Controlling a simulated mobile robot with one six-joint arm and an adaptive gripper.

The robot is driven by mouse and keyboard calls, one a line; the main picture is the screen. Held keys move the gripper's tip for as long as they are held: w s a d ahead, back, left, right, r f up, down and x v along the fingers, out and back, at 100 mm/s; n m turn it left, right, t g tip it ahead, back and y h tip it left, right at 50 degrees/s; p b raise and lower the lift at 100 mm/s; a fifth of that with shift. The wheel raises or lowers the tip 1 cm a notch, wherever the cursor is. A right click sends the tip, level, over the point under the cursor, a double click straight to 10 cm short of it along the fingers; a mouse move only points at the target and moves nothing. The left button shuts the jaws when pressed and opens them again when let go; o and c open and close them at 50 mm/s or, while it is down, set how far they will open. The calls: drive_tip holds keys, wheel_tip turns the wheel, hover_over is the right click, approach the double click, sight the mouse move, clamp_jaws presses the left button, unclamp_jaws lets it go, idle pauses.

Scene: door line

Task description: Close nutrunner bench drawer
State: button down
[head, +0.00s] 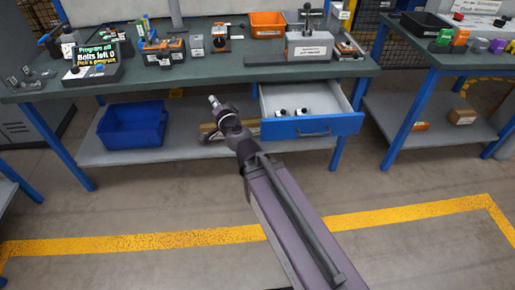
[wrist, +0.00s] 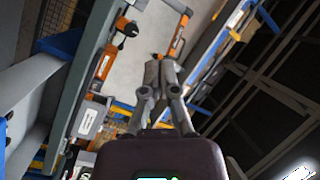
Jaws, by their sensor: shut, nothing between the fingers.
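The nutrunner bench drawer (head: 340,124) stands pulled out below the bench top in the head view. It has a blue front with a dark handle (head: 313,133) and a grey inside holding a few small white-and-black items. My gripper (head: 213,101) is left of the drawer, near the bench's front edge, apart from the drawer front and its handle. In the wrist view my gripper (wrist: 161,66) has its fingers together with nothing between them. I cannot make out the drawer for certain in the wrist view.
The green-topped bench (head: 180,77) carries a display, tools and an orange bin (head: 268,24). A blue bin (head: 132,126) sits on its lower shelf. Another bench (head: 455,61) stands to the right. The floor in front is clear, with a yellow line (head: 400,213).

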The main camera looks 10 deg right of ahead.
drive_tip(key=s+d+f+m+g+h+b, duration=0.2)
drive_tip(key=s+d+f+m+h+b, duration=0.2)
drive_tip(key=f+m+h+b, duration=0.4)
drive_tip(key=s+d+f+m+g+h+b, duration=0.2)
drive_tip(key=s+f+m+h+b, duration=0.4)
drive_tip(key=f+m+h+b, duration=0.3)
drive_tip(key=d+f+m+h, duration=0.1)
drive_tip(key=m+h, duration=0.1)
drive_tip(key=m, duration=0.1)
drive_tip(key=shift+d+f+m, duration=0.25)
drive_tip(key=shift+d+m, duration=0.05)
drive_tip(key=shift+d, duration=0.1)
drive_tip(key=shift+w+d, duration=0.1)
approach(267, 132)
drive_tip(key=s+d+x, duration=0.1)
drive_tip(key=x, duration=0.4)
drive_tip(key=shift+w, duration=1.1)
